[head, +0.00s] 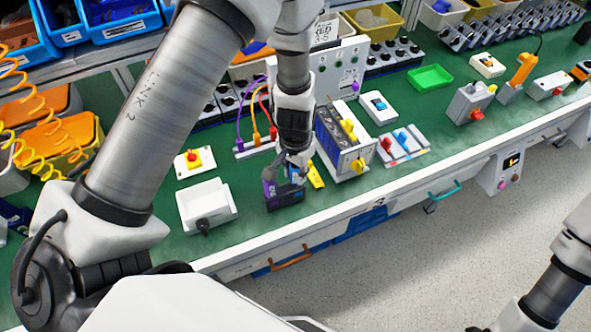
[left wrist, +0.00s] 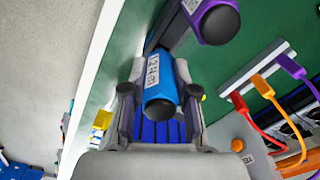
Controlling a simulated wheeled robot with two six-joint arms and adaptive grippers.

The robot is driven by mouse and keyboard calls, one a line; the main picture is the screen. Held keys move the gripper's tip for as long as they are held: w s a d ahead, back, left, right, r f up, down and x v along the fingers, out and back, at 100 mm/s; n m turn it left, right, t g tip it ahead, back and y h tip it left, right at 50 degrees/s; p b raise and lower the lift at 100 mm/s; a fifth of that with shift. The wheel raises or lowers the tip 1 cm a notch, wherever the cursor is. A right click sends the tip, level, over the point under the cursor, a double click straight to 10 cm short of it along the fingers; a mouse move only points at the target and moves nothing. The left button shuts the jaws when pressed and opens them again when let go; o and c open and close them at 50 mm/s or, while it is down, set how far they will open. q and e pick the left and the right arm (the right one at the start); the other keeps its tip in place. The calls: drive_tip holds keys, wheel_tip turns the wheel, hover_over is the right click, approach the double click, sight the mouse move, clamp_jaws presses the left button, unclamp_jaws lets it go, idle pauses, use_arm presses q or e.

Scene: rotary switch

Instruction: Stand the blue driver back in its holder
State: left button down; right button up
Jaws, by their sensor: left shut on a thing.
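The blue driver (left wrist: 160,85), with a white label on its handle, sits between the two fingers of my left gripper (left wrist: 160,95) in the left wrist view. The left gripper (head: 297,172) is shut on it, low over the bench near the front edge. A dark holder (head: 286,199) stands directly below the gripper; part of it also shows in the left wrist view (left wrist: 172,32). A purple driver (head: 268,184) stands at the holder's left side. The blue driver's lower end is hidden, so I cannot tell whether it is in the holder.
A yellow object (head: 315,176) lies just right of the gripper, beside a grey box with a yellow knob (head: 340,140). A white box with a black knob (head: 206,205) is to the left. Purple, orange and red cables (head: 256,130) rise behind. The bench's front edge is close.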

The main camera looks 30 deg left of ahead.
use_arm(q)
drive_tip(key=shift+f+b, duration=0.8)
drive_tip(key=shift+f, duration=0.2)
drive_tip(key=c, duration=0.8)
unclamp_jaws()
drive_tip(key=shift+r, duration=0.1)
drive_tip(key=shift+r, duration=0.1)
wheel_tip(320, 180, up, 12)
drive_tip(key=shift+f, duration=0.1)
